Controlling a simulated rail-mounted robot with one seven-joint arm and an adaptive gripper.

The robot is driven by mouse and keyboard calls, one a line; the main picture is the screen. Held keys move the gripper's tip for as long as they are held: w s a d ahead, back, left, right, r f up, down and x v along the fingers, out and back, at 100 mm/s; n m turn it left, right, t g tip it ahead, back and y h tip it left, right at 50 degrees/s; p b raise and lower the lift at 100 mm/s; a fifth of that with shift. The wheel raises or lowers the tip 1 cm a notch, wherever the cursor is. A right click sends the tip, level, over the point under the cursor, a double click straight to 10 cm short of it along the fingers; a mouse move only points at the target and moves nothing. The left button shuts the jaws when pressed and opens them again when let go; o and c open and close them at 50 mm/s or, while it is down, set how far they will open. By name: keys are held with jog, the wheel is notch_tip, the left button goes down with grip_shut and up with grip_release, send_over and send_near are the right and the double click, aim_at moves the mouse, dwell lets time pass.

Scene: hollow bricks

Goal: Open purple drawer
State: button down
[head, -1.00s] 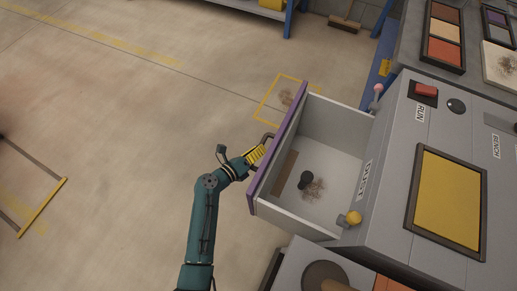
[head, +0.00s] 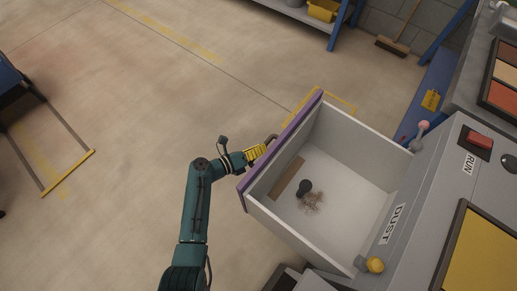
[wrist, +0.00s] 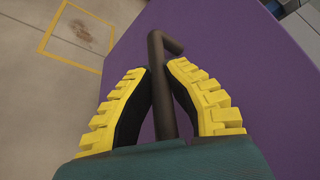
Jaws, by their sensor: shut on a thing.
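The purple drawer (head: 290,128) stands far out from the grey machine, beside the DUST label. Its inside is pale, and its purple front faces my arm. A dark bar handle (head: 272,138) sticks out from the front; it also shows in the wrist view (wrist: 162,105), against the purple panel. My gripper (head: 262,149) is at the handle, with its yellow-backed fingers shut on the bar from both sides. In the wrist view, my gripper (wrist: 162,70) has the bar between its dark pads. The bent end of the handle reaches past the fingertips.
Inside the drawer lie a brown strip (head: 287,178), a small dark knob-like object (head: 304,188) and a dusty patch (head: 314,202). A pink-knobbed lever (head: 422,126) and a yellow knob (head: 375,264) flank the drawer at the machine. Open floor (head: 120,130) lies to the left.

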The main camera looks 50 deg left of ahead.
jog(key=shift+s+a+f, duration=0.15)
jog(key=shift+f, duration=0.1)
jog(key=c, duration=1)
grip_release()
jog(key=shift+d, duration=0.2)
jog(key=shift+a+r, duration=0.15)
jog(key=v, duration=1.1)
jog(key=shift+s+a+r, duration=0.1)
jog(key=shift+s+r, duration=0.1)
jog(key=shift+s, duration=0.15)
